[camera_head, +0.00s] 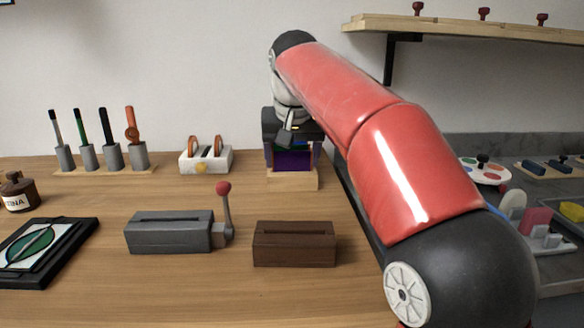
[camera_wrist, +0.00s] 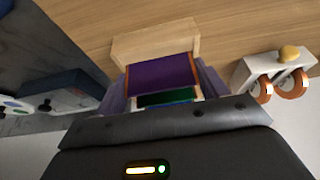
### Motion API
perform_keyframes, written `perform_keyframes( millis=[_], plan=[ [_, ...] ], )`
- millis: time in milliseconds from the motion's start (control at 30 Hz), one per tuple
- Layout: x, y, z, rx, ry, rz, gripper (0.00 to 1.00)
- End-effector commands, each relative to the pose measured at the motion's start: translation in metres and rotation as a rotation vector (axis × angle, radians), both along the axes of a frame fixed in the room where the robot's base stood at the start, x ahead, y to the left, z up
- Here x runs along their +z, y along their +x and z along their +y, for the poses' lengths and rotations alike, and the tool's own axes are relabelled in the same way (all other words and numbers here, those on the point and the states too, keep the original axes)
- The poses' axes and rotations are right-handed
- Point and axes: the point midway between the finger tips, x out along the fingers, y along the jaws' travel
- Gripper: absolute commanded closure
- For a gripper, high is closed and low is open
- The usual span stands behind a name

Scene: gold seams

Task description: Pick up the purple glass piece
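The purple glass piece (camera_head: 292,161) stands upright in a pale wooden rack (camera_head: 292,181) at the back of the table. In the wrist view the purple piece (camera_wrist: 160,74) shows a copper-coloured edge, with a green piece (camera_wrist: 165,98) and a blue strip beside it. My gripper (camera_head: 292,153) is over the rack, pointing down. Its fingers are spread wide, one on each side of the glass; they also show in the wrist view (camera_wrist: 162,88). I cannot tell whether the fingers touch the glass edges. The gripper body hides the tops of the pieces.
A white holder with copper rolls (camera_head: 206,156) stands left of the rack. A grey block with a red-knobbed lever (camera_head: 170,233) and a brown slotted block (camera_head: 294,244) are in front. A tool stand (camera_head: 105,166) is at the back left. A framed leaf panel (camera_head: 40,250) lies front left.

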Motion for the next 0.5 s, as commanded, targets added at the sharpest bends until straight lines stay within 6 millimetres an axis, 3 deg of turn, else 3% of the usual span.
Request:
perform_keyframes(
  millis=[133, 500],
  plan=[
    [0.0002, 0.0000, -0.0001, 0.000, 0.000, 0.000, 0.51],
    [0.0088, 0.0005, 0.0001, 0.000, 0.000, -0.002, 0.51]
  ],
)
